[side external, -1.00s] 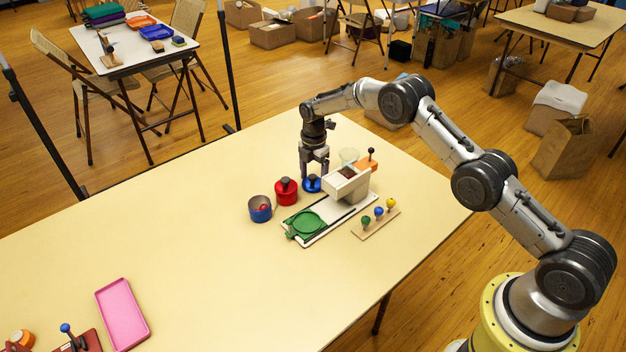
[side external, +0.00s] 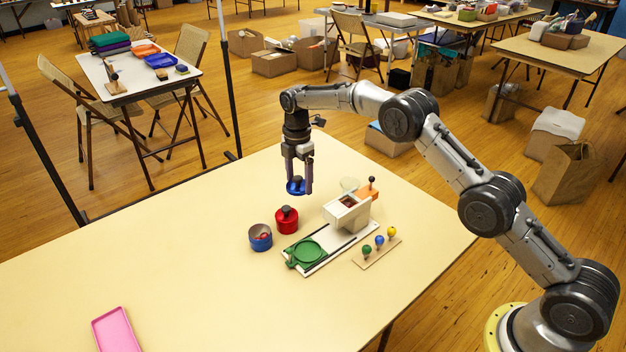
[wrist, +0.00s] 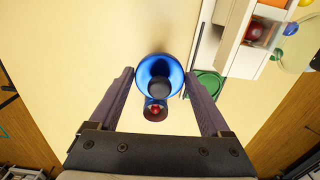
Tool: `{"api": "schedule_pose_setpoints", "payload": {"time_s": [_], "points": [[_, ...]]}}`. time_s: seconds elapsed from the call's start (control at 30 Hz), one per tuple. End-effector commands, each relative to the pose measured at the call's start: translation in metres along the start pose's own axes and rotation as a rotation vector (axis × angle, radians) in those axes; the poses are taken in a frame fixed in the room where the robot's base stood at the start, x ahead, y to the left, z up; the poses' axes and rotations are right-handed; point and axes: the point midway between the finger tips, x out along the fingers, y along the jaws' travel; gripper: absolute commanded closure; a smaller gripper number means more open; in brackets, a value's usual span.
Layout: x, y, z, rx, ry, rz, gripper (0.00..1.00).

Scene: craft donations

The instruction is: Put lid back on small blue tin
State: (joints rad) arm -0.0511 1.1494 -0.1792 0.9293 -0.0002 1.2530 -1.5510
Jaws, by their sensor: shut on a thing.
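My gripper (side external: 297,188) is shut on the blue lid (side external: 296,184) and holds it above the table, behind the red tin. In the wrist view the lid (wrist: 148,70), with its dark knob, sits between the fingers. The small blue tin (side external: 260,243) stands open and upright on the table, left of and nearer than the lid, with something red inside. In the wrist view a blue-rimmed shape with red inside, apparently this tin, shows just below the lid, which partly covers it.
A red tin (side external: 286,223) with a dark knob stands right of the blue tin. A white board with a green ring (side external: 307,252) and cream box (side external: 347,214) lies further right, beside a peg strip (side external: 377,252). The table's left side is largely clear.

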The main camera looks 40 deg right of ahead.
Motion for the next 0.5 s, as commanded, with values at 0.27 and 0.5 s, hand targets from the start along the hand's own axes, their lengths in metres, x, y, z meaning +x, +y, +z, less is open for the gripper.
{"api": "schedule_pose_setpoints", "payload": {"time_s": [0.27,0.5], "points": [[-0.006,0.003,-0.098,-0.064,0.000,0.011,0.71],[-0.002,-0.003,-0.133,-0.123,-0.001,0.012,0.71]]}}
